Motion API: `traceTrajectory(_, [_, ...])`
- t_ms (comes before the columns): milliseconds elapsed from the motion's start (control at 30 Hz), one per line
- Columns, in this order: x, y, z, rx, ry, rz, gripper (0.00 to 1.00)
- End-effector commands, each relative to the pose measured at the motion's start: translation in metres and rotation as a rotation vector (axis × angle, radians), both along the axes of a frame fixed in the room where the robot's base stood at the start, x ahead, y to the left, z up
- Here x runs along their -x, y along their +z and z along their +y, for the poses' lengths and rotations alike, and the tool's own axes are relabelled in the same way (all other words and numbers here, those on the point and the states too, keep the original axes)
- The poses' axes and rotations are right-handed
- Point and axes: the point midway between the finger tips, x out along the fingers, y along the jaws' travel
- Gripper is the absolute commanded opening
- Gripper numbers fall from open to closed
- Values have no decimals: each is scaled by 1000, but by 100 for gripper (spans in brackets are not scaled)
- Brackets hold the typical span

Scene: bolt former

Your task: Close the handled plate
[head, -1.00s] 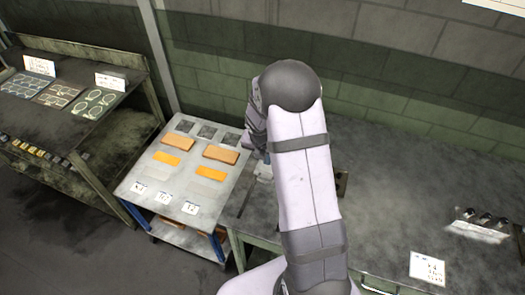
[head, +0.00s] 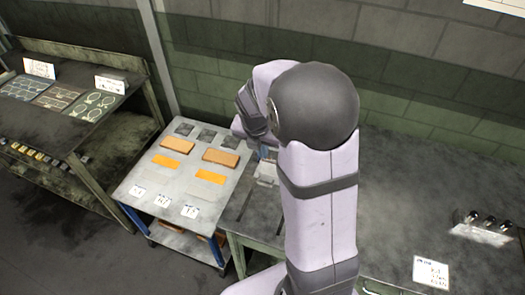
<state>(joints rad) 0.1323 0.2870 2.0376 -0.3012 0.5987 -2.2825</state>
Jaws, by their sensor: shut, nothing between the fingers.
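My arm covers much of the bench in the head view. My gripper (head: 263,153) shows only as a small bluish part below the wrist, partly hidden by my arm; it is shut and empty. Just below it, a small light grey plate (head: 266,172) lies on the left part of the dark bench, partly hidden by my arm. It may be the handled plate; its handle and how far it is open cannot be made out. Whether the gripper touches it cannot be told.
The bench (head: 400,215) is mostly bare right of my arm, with a white card (head: 431,270) and several small dark parts (head: 474,217) there. A grey table (head: 150,190) with orange blocks (head: 221,157) stands left. A dark shelf unit (head: 70,110) stands farther left.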

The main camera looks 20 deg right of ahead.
Motion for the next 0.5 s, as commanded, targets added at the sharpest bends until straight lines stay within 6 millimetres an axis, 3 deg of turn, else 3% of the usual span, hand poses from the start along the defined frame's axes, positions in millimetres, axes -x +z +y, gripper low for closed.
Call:
traceTrajectory(167, [0,-11,0,1,1,-2,0])
traceTrajectory(333, [-5,-35,1,4,5,-28,0])
traceTrajectory(500, [-21,-46,2,9,4,-106,0])
